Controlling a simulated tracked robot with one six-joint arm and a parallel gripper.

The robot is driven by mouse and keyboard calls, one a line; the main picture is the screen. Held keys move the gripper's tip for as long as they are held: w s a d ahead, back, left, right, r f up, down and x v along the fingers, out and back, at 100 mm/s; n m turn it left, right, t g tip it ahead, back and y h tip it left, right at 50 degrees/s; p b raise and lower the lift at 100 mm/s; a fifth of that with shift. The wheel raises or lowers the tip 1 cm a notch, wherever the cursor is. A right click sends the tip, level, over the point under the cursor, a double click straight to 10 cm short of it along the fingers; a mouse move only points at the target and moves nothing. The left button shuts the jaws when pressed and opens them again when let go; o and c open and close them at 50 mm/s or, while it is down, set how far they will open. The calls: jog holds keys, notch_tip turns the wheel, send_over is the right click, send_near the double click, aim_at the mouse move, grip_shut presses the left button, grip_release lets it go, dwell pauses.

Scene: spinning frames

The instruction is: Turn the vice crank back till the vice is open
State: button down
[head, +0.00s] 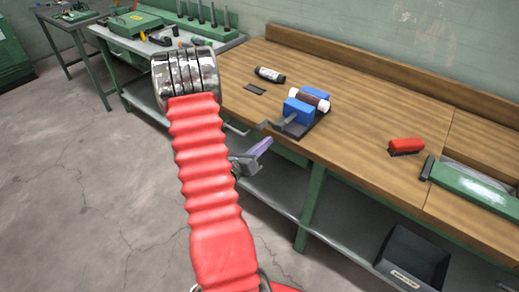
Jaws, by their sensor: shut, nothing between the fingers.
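The vice (299,111) has blue jaws on a dark base and stands at the front edge of the wooden bench. A dark cylinder with white ends (309,99) sits between its jaws. The grey crank (268,124) sticks out from the vice's front, to the left, past the bench edge. My gripper (265,145), grey with a purple finger part, is just below the crank and in front of the bench edge. It is shut and empty, and looks apart from the crank. My red arm hides the area to its left.
A red brush-like object (405,146) and a green tool (475,187) lie to the right. A shelf (270,203) with a dark bin (412,262) is below.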

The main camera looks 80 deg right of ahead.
jog(key=shift+w+a+r, duration=0.15)
jog(key=shift+w+r, duration=0.45)
jog(key=shift+r, duration=0.2)
jog(key=shift+w+a+r, duration=0.15)
jog(key=shift+w+r, duration=0.4)
jog(key=shift+r, duration=0.25)
jog(key=shift+s+r, duration=0.1)
jog(key=shift+s, duration=0.05)
jog(key=shift+r, duration=0.1)
